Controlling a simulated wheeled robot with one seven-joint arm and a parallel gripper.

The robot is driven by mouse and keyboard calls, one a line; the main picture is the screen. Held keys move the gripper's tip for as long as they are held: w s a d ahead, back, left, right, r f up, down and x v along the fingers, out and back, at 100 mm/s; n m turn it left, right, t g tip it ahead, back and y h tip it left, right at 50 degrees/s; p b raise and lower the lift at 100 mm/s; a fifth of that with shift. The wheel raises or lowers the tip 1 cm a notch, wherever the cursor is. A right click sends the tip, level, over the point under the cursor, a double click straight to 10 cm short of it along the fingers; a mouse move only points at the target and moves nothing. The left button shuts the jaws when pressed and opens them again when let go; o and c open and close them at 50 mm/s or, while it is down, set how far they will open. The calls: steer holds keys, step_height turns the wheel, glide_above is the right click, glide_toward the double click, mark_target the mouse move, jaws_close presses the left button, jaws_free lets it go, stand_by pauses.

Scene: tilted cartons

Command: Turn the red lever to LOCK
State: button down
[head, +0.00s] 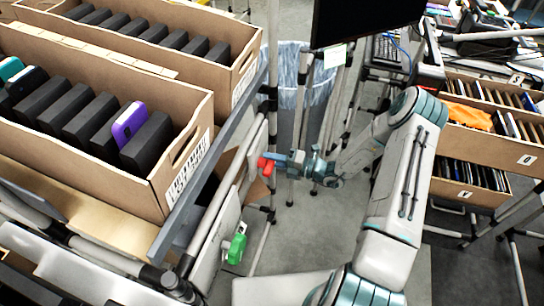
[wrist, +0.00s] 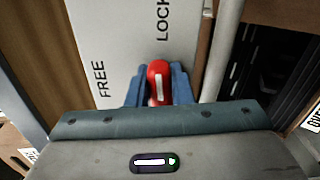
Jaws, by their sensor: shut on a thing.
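The red lever (head: 265,166) is on a pale upright panel at the side of the carton rack. My gripper (head: 281,161) reaches it from the right. In the wrist view, the red lever (wrist: 158,72) with its white stripe sits between the blue fingers of my gripper (wrist: 158,90), which is shut on it. The grey label plate (wrist: 125,40) behind shows FREE at the left and LOCK at the top. The lever's visible end is below the word LOCK and to the right of FREE. Its pivot is hidden.
A green lever (head: 237,246) is on a panel lower down. Tilted cartons (head: 182,165) with dark boxes stand on the rack at left. A bin with a clear liner (head: 300,75) is behind. More cartons (head: 490,140) stand at right. Grey floor shows below my arm.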

steer(key=shift+f+m, duration=0.2)
steer(key=shift+m, duration=0.3)
steer(key=shift+s, duration=0.1)
steer(key=c, duration=1.3)
jaws_free()
steer(key=b+v, duration=0.2)
steer(key=v, duration=1.2)
steer(key=shift+a, duration=0.1)
